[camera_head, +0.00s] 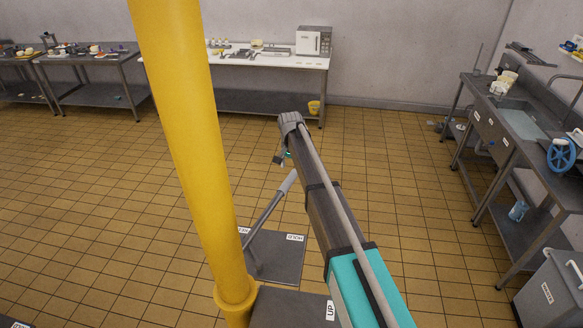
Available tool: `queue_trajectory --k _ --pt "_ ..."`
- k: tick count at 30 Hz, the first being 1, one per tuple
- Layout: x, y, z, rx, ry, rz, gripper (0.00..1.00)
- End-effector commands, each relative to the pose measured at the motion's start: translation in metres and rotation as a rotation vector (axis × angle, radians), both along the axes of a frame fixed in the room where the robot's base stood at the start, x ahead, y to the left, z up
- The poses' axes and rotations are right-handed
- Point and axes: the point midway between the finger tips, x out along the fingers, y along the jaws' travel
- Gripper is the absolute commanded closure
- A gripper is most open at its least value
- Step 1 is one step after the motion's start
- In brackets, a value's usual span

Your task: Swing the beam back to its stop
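A thick yellow post (190,130) rises from a collar near the bottom of the picture and leaves it at the top. A dark grey bar with a teal lower section (322,205) runs from the bottom edge up to a ribbed end; I cannot tell surely whether it is my arm or the beam. A small dark part with a green spot, perhaps my gripper (280,157), shows beside that end. It is too small to tell open from shut. A grey lever with a pale handle (270,212) slants up beside the post. No stop can be made out.
Dark plates labelled HOLD (280,262) and UP (290,310) lie by the post. A white-topped bench (270,60) and steel tables (100,75) line the back wall. A sink bench (520,120) and a grey bin (552,290) stand right. Much tiled floor is clear.

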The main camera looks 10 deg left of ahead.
Motion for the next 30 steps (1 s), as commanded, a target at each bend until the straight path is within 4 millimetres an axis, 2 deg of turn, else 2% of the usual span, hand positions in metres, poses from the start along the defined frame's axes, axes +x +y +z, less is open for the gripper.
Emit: queue_trajectory --k 1,18,30 --pt "0.0 0.001 0.009 0.001 0.0 0.0 0.18" --pt "0.001 0.002 0.056 0.001 0.0 0.001 0.18" --pt "0.001 0.003 0.07 0.001 0.0 0.001 0.18"
